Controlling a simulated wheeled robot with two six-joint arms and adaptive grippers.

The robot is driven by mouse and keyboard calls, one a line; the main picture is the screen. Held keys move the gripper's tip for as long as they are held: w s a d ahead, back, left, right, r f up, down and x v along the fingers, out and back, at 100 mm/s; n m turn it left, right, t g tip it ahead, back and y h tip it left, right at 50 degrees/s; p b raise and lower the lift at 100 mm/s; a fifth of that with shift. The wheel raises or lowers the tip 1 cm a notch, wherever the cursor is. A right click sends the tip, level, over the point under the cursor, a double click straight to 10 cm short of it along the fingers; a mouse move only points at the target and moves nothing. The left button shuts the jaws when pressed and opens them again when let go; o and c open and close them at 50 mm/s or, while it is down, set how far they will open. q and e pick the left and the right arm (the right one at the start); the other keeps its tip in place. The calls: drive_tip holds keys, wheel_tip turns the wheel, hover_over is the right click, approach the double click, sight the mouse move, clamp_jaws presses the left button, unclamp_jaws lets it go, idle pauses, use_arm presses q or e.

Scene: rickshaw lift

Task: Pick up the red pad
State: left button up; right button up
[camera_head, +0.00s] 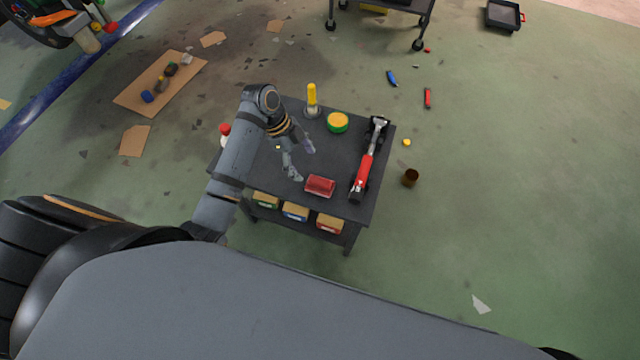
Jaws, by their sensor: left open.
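The red pad (320,186) is a small block lying near the front edge of the dark table (340,150). My left gripper (304,162) is over the table, just behind and to the left of the red pad. Its two fingers are spread apart, one toward the back right and one toward the front, close to the pad's left end. Nothing shows between them. I cannot tell whether the front finger touches the pad. My right gripper is out of view.
A red and black jack (363,168) lies right of the pad. Boxes (295,212) sit below the tabletop's front edge. A brown cup (411,177) is on the floor at right.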

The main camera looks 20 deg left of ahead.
sight(319, 181)
use_arm(q)
drive_tip(key=x, duration=0.5)
drive_tip(key=shift+d+f+b, duration=0.1)
drive_tip(key=shift+f+b, duration=0.05)
drive_tip(key=shift+b, duration=0.2)
drive_tip(key=x, duration=0.5)
drive_tip(key=shift+w+d+b, duration=0.15)
drive_tip(key=shift+d+b, duration=0.2)
drive_tip(key=shift+d, duration=0.1)
drive_tip(key=shift+c, duration=0.2)
drive_tip(key=c, duration=1.2)
